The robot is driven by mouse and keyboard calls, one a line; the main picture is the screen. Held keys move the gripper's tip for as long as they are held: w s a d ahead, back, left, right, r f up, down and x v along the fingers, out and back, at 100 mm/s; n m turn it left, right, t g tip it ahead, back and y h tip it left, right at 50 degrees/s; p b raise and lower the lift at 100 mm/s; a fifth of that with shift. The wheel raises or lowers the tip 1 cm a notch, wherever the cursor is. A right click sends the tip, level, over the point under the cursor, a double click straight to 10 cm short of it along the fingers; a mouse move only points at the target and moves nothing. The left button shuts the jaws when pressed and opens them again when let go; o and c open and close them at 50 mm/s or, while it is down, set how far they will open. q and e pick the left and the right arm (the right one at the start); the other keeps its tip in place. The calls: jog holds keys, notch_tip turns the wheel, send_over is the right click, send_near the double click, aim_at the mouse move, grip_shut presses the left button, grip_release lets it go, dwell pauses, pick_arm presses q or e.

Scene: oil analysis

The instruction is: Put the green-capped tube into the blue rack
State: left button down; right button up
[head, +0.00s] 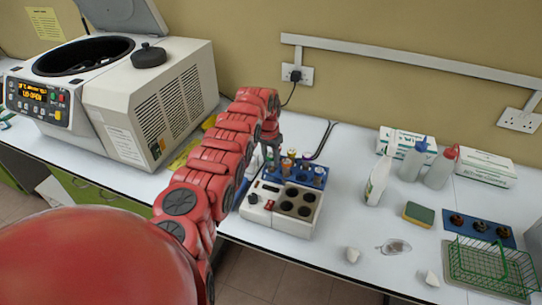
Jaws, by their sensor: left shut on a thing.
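The blue rack (320,180) stands at the back of a white block heater, with several capped tubes in it. My left arm reaches in from the left and bends down, so that its gripper (271,150) is at the left end of the rack. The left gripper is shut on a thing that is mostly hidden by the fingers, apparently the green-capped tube. Its cap colour is too small to make out, and I cannot tell whether the tube is above the rack or in it. My right gripper is not in view.
The white block heater (292,222) has round dark wells. A large centrifuge (150,110) with its lid up stands to the left. Wash bottles (440,168), a sponge (419,214), a blue tray (455,219) and a green wire basket (490,265) are to the right.

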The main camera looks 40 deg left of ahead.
pick_arm(q)
jog(key=shift+f, duration=0.15)
jog(key=shift+c, duration=1.9)
grip_release()
